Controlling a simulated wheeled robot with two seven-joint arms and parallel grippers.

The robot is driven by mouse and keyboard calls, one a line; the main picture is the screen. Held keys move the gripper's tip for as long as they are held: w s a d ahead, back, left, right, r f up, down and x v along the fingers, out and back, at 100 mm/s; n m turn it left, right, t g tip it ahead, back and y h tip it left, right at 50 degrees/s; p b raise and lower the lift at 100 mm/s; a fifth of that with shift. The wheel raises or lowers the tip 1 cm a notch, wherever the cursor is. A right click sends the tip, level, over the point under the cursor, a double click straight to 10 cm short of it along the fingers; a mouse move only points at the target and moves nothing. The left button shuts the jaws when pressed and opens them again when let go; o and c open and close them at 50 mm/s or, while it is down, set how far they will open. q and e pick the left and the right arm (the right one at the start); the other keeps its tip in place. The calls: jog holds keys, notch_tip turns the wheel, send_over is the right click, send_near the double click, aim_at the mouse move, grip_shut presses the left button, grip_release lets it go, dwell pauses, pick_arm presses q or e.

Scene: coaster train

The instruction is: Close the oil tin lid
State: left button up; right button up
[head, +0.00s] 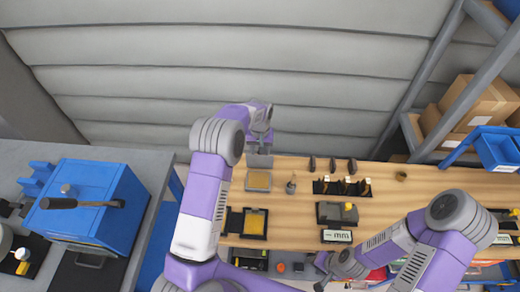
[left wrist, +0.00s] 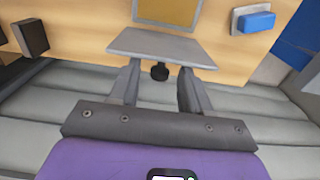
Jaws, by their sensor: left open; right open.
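The oil tin (head: 258,181) appears to be the shallow, amber-filled box at the back of the bench; its amber inside (left wrist: 167,10) shows at the top of the left wrist view. Its grey lid (head: 260,161) stands raised at the tin's far edge, and the lid (left wrist: 160,47) also shows in the left wrist view, with a dark knob (left wrist: 160,72). My left gripper (head: 262,140) is behind the lid, open, with the knob seen between its fingers (left wrist: 160,80). Whether they touch the lid is unclear. My right gripper (head: 328,264) is open, low over the bench's near side.
A black tray with a yellow pad (head: 247,222) lies nearer on the bench. A grey block (head: 335,213) and a black rack (head: 342,187) stand to the right. A blue machine (head: 92,205) is at the left.

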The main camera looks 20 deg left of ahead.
pick_arm(q)
jog(key=shift+c, duration=0.4)
grip_shut()
jog(key=s+t+b, duration=0.1)
jog(key=t+b, duration=0.1)
jog(key=b, duration=0.2)
jog(key=s+d+t+y+b, duration=0.1)
jog(key=s+b, duration=0.1)
jog(key=b, duration=0.2)
jog(key=s+t+b, duration=0.2)
jog(key=b, duration=0.2)
jog(key=shift+d+f+t, duration=0.25)
jog(key=shift+f+t, duration=0.05)
jog(key=shift+f, duration=0.1)
jog(key=shift+s+t+y+b, duration=0.4)
jog(key=shift+s+t+b, duration=0.25)
jog(key=shift+b, duration=1)
jog(key=shift+w, duration=0.15)
jog(key=shift+o, duration=0.4)
grip_release()
